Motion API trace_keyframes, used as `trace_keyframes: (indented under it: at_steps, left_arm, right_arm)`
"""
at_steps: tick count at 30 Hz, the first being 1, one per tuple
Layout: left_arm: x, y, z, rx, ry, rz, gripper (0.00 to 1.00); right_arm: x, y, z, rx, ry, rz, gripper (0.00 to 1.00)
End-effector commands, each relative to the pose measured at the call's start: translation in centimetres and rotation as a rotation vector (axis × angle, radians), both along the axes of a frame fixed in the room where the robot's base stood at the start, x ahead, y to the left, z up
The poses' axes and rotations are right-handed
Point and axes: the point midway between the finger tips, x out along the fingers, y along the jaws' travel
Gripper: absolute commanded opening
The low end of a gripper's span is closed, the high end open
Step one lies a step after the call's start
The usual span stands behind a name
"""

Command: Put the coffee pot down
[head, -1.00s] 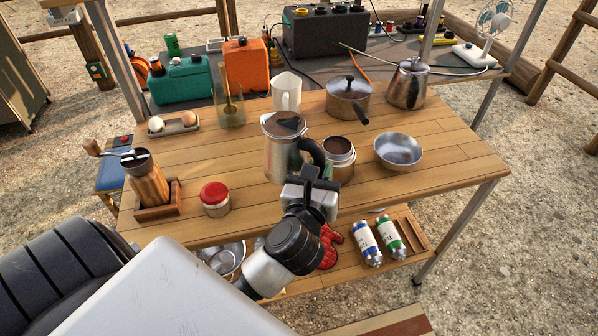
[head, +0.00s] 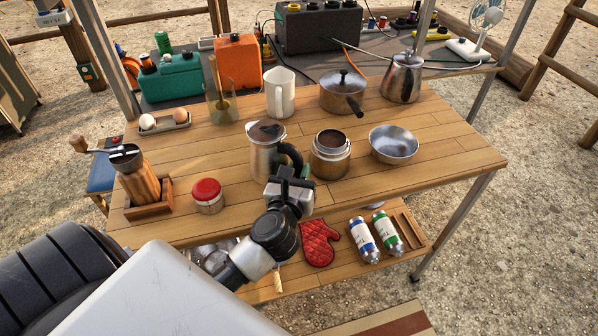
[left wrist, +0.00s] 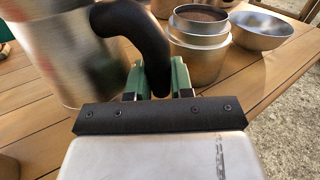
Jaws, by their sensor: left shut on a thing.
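The coffee pot (head: 263,160) is a tall metal pot with a dark top and a black curved handle. It stands upright at the middle of the wooden table (head: 440,165), at or very near its top; I cannot tell whether its base touches. My left gripper (head: 290,172) is at the pot's near right side, shut on the handle. In the left wrist view, the green-padded fingers (left wrist: 158,78) sit on both sides of the handle's lower end, and the pot body (left wrist: 65,50) is at left. My right gripper is not in view.
A metal canister (head: 330,157) stands close right of the pot, with a steel bowl (head: 393,146) beyond. A red-lidded jar (head: 208,196) and a grinder (head: 140,178) are to the left. A white pitcher (head: 280,95) and saucepan (head: 342,93) stand behind.

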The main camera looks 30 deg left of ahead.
Motion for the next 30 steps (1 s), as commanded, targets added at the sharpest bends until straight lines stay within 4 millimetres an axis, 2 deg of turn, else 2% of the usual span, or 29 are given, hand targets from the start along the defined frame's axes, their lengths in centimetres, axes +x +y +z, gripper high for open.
trace_keyframes:
  at_steps: [14,15,20,30]
  left_arm:
    - [0.0,0.0,-1.1,0.001,-0.003,-0.001,0.00]
    - [0.0,0.0,-1.2,0.000,0.000,0.000,0.24]
    - [0.0,0.0,-1.2,0.000,0.001,0.000,0.48]
    - [0.0,0.0,-0.7,0.000,0.000,-0.001,0.48]
  right_arm:
    - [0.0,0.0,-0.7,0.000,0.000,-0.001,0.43]
    - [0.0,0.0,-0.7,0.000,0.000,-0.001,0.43]
    - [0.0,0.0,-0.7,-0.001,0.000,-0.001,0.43]
    - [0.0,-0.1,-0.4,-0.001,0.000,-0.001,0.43]
